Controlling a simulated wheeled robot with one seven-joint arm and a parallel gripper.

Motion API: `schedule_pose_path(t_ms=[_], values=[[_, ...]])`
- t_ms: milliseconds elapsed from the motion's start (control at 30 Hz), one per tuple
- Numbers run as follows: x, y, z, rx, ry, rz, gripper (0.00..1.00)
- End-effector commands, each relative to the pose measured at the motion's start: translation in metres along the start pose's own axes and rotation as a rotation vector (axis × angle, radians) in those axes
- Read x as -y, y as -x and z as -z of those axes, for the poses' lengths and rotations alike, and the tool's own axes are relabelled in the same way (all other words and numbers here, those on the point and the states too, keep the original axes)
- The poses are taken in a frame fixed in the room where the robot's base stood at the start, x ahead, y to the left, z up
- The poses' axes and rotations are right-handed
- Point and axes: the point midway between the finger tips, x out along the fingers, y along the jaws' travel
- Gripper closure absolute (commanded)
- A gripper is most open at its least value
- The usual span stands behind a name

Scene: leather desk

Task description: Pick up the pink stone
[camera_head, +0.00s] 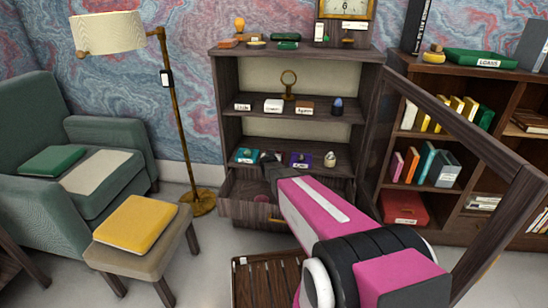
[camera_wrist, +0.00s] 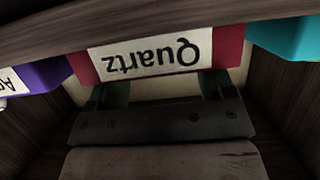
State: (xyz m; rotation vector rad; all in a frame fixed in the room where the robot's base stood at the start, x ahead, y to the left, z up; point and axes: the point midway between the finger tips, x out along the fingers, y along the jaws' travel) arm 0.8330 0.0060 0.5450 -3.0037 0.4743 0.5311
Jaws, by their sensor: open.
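I cannot make out the pink stone clearly in either view. In the wrist view a red block (camera_wrist: 238,62) carries a white label (camera_wrist: 150,57) reading "Quartz", upside down. My gripper (camera_wrist: 162,90) is open, its two fingers apart just in front of this block, with no stone visible between them. In the head view my gripper (camera_head: 270,158) reaches into the lower shelf of the dark cabinet (camera_head: 228,110), between a teal block (camera_head: 246,155) and a purple block (camera_head: 300,160). My gripper and arm hide the red block there.
An open drawer (camera_head: 242,210) lies below the shelf, with a dim reddish shape (camera_head: 262,198) inside. An open framed door (camera_head: 460,125) stands right of my arm. A slatted wooden crate (camera_head: 265,280) sits on the floor. A brass lamp (camera_head: 170,90) stands left of the cabinet.

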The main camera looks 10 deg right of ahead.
Motion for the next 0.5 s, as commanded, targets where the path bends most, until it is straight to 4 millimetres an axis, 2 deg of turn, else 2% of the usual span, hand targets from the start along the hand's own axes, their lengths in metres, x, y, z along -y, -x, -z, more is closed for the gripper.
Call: schedule_pose_path(t_ms=[33,100,367,467,500], values=[[0.0005,-0.0115,0.0000,0.000,0.000,-0.001,0.25],[0.0000,-0.0183,0.0001,0.000,0.000,-0.001,0.25],[-0.0009,-0.0196,0.0002,0.000,0.000,-0.001,0.25],[-0.0008,-0.0196,0.0002,0.000,0.000,-0.001,0.54],[-0.0008,-0.0195,0.0002,0.000,0.000,-0.001,0.67]])
